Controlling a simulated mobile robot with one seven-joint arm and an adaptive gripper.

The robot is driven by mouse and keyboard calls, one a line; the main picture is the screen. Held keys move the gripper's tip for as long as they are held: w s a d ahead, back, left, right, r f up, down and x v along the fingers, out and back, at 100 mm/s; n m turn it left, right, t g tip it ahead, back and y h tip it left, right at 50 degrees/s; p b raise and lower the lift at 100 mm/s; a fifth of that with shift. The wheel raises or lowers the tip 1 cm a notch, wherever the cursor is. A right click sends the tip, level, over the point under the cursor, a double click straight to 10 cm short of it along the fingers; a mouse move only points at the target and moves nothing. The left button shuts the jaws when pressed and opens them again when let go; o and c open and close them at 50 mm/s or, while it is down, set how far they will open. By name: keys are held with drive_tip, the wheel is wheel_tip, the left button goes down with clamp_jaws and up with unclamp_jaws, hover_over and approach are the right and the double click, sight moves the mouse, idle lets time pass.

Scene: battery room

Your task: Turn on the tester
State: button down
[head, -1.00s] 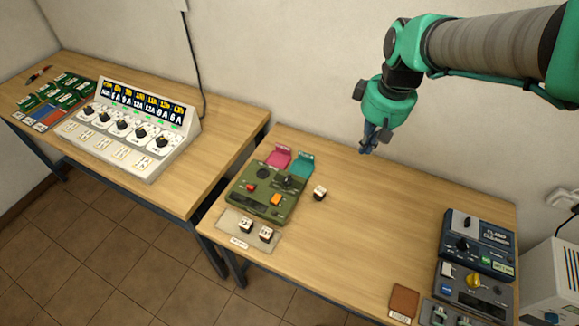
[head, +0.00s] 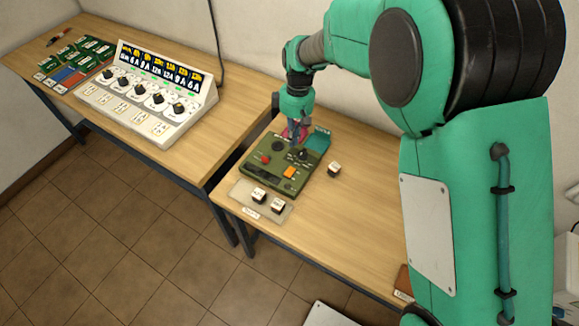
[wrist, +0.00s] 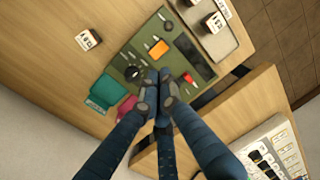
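The tester, a green box (head: 252,165), lies on the right-hand table and shows in the wrist view (wrist: 145,45). A dark strip runs along one edge. My gripper (head: 294,140) is above the tester's back edge, between the pink and teal pads and the controls. In the wrist view my gripper (wrist: 160,86) has its fingertips drawn together with nothing between them. They hide part of the tester's top; contact cannot be told.
A teal pad (head: 318,142) and a partly hidden pink pad are behind the tester. A white block (head: 334,169) stands to its right. A tray (head: 241,190) with two blocks lies in front. A sloped charger panel (head: 195,120) stands on the left table. A gap separates the tables.

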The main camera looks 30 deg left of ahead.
sight(289, 172)
drive_tip(key=shift+a+f, duration=0.1)
drive_tip(key=shift+a, duration=0.05)
drive_tip(key=shift+f, duration=0.1)
drive_tip(key=f+b, duration=0.1)
drive_tip(key=f, duration=0.3)
drive_tip(key=s+f, duration=0.1)
drive_tip(key=f, duration=0.4)
drive_tip(key=f+b, duration=0.1)
drive_tip(key=f, duration=0.3)
drive_tip(key=shift+s+f+b, duration=0.35)
drive_tip(key=shift+s, duration=0.05)
drive_tip(key=shift+f, duration=0.1)
